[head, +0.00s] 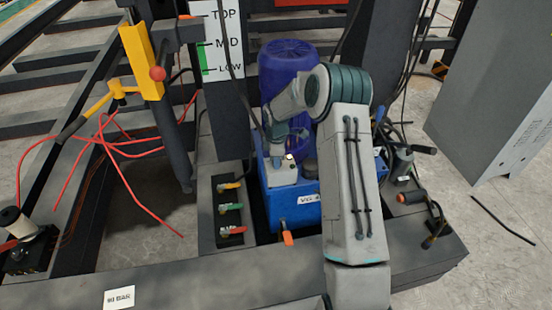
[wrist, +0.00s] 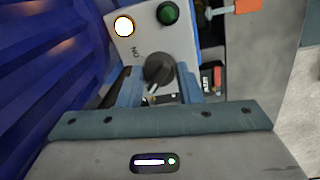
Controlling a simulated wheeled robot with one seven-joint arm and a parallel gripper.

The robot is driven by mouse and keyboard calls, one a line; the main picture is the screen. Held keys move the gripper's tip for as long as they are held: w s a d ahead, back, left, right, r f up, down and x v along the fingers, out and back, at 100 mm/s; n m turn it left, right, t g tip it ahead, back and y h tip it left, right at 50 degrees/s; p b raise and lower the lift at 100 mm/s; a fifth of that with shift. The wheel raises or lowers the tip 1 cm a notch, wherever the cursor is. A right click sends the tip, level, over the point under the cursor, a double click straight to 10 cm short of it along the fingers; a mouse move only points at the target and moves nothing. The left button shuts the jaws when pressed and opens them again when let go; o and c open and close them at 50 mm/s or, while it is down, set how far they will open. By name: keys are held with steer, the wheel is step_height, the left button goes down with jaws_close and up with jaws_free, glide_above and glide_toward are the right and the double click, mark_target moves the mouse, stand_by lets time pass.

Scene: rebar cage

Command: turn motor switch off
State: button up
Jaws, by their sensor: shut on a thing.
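The motor switch is a dark round knob (wrist: 159,70) on a light grey control box (wrist: 140,42), seen in the wrist view. A lit whitish-yellow lamp (wrist: 124,26) and a dark green button (wrist: 168,13) sit above the knob. My gripper (wrist: 158,88) has its blue-grey fingers on both sides of the knob and is shut on it. In the head view the control box (head: 284,174) is on top of the blue tank, and my gripper (head: 277,150) reaches it from above, hiding the knob.
A blue tank (head: 293,213) with an orange-handled valve (head: 287,238) holds a blue motor (head: 285,62). A block of coloured levers (head: 230,210) is to its left. Red hoses (head: 105,142) lie further left. A grey cabinet (head: 500,95) stands at right.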

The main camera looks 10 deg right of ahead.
steer(key=o, duration=1)
steer(key=shift+c, duration=0.2)
step_height(320, 180, up, 14)
steer(key=p, duration=0.1)
steer(key=shift+s, duration=0.45)
steer(key=shift+a+f, duration=0.1)
